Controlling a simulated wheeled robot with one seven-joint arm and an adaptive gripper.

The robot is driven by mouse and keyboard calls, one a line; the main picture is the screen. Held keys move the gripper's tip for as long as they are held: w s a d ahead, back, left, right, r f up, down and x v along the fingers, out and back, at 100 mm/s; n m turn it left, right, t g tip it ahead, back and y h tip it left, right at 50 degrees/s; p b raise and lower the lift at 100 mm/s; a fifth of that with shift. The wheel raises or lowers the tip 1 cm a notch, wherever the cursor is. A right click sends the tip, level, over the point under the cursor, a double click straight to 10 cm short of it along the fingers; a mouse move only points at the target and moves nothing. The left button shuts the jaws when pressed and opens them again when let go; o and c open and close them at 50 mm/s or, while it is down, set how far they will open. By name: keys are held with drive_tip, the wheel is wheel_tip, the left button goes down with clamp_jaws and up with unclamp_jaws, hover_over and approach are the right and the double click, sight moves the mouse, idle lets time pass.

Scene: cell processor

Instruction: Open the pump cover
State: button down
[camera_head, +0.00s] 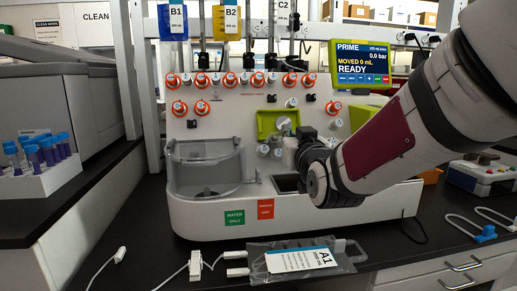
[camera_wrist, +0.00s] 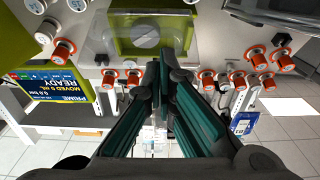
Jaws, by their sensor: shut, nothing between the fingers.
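The pump is a lime-green housing (camera_head: 273,122) in the middle of the white machine's front, just left of my gripper in the head view. In the wrist view the green housing (camera_wrist: 180,38) is at the top, with a round grey part (camera_wrist: 145,36) inside it. A clear pump cover (camera_wrist: 101,42) shows faintly over it; I cannot tell whether it is fully shut. My gripper (camera_wrist: 164,62) is shut and empty, its fingertips close to the cover's edge. I cannot tell if they touch it. In the head view my arm hides most of the gripper.
Several orange-ringed valve knobs (camera_head: 230,79) surround the pump. A display screen (camera_head: 364,64) is at the upper right. A clear basin (camera_head: 205,170) stands at the left. A bag labelled A1 (camera_head: 300,262) and cables lie on the dark bench in front.

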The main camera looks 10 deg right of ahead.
drive_tip(key=shift+s+f+b, duration=0.15)
drive_tip(key=shift+f+b, duration=0.6)
drive_tip(key=shift+b, duration=0.5)
drive_tip(key=shift+s+f+b, duration=0.1)
drive_tip(key=shift+f+b, duration=0.6)
drive_tip(key=shift+b, duration=0.55)
